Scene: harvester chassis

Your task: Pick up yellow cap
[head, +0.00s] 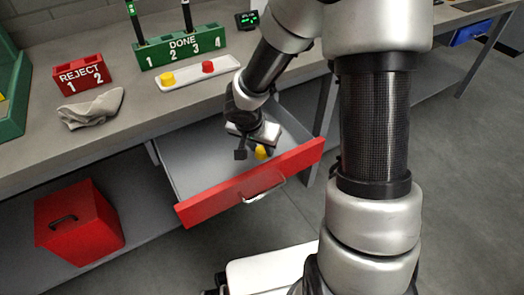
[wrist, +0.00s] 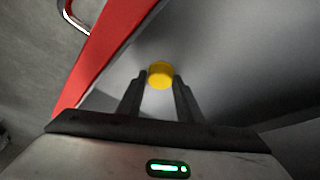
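A yellow cap (head: 261,152) is at the open drawer (head: 190,172), close to the inner side of its red front. In the wrist view the yellow cap (wrist: 160,74) appears centred just beyond or between my fingertips. My gripper (head: 251,154) reaches down into the drawer with its fingers apart. In the wrist view my gripper (wrist: 159,82) has one finger on each side of the cap, with narrow gaps. Whether the cap rests on the drawer floor under the fingers is hard to tell. Another yellow cap (head: 168,78) lies on the white tray (head: 220,67) on the bench.
A red cap (head: 208,66) shares the tray. Behind it stand the green DONE rack (head: 180,47) and the red REJECT rack (head: 82,75). A grey cloth (head: 92,109) lies on the bench. A red box (head: 78,222) sits below. The drawer handle (head: 263,193) sticks out in front.

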